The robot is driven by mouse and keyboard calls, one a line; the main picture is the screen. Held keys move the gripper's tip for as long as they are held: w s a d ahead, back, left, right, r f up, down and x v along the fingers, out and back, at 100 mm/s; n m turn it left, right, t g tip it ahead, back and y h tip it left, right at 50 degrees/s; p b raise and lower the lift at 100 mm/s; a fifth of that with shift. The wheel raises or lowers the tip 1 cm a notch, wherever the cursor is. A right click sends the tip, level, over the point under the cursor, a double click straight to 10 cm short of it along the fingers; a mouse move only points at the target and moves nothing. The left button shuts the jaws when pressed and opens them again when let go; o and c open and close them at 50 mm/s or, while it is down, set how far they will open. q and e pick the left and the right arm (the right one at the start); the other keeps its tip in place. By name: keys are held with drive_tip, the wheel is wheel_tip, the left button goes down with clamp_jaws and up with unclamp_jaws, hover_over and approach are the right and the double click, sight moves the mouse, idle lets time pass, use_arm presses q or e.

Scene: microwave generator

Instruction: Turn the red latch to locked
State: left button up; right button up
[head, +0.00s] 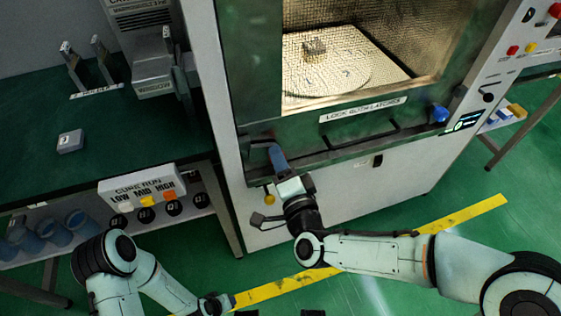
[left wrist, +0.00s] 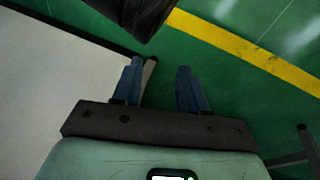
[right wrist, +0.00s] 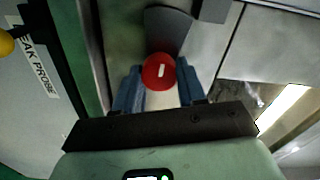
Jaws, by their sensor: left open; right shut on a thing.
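The red latch (right wrist: 159,71) shows in the right wrist view as a round red knob with a short white mark. My right gripper (right wrist: 160,82) is shut on it, with one blue finger on each side. In the head view my right gripper (head: 277,158) is at the lower left corner of the microwave door (head: 340,140), and it hides the red latch. A blue knob (head: 439,113) sits at the door's lower right. My left gripper (left wrist: 160,68) is open and empty, low over the green floor and away from the door.
A label (head: 362,109) on the door reads "LOCK BOTH LATCHES". A yellow ball (head: 269,198) of the leak probe sticks out below my right gripper. A green bench (head: 100,150) with a button box (head: 142,188) stands at left. Floor in front is clear.

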use_arm(q)
drive_tip(key=shift+s+a+f+g+b, duration=0.15)
drive_tip(key=shift+s+f+g+b, duration=0.25)
drive_tip(key=shift+s+f, duration=0.6)
use_arm(e)
drive_tip(key=m, duration=0.4)
drive_tip(key=shift+m, duration=0.4)
use_arm(q)
drive_tip(key=shift+s, duration=0.1)
use_arm(e)
drive_tip(key=o, duration=1)
drive_tip(key=shift+o, duration=0.4)
drive_tip(key=shift+w+a, duration=0.1)
drive_tip(key=shift+f, duration=0.1)
